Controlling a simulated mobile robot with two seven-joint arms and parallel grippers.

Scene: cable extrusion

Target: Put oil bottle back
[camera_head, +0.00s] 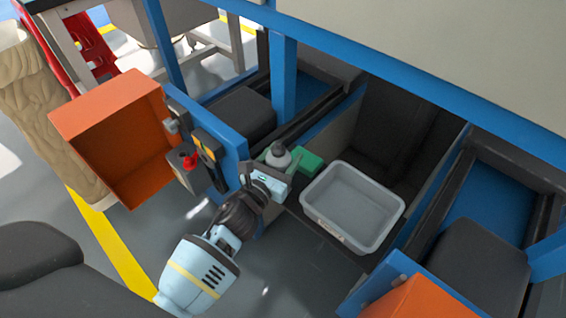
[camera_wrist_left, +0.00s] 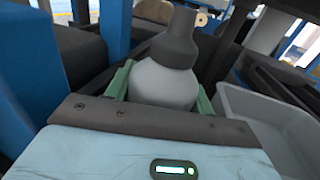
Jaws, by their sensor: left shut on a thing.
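The oil bottle (camera_head: 277,154) is a pale grey-white bottle with a dark grey cap. In the left wrist view the bottle (camera_wrist_left: 166,80) stands upright between the green fingers of my left gripper (camera_wrist_left: 160,88). In the head view my left gripper (camera_head: 280,165) is shut on the bottle, just left of the grey bin. The bottle's lower part is hidden behind the gripper, so I cannot tell whether its base touches the surface below. My right gripper is not in view.
A grey plastic bin (camera_head: 352,207) stands right of the gripper, close to it. A blue post and a control box with a red button (camera_head: 188,162) are on the left. An orange box (camera_head: 118,135) hangs further left. Blue frame beams surround the bay.

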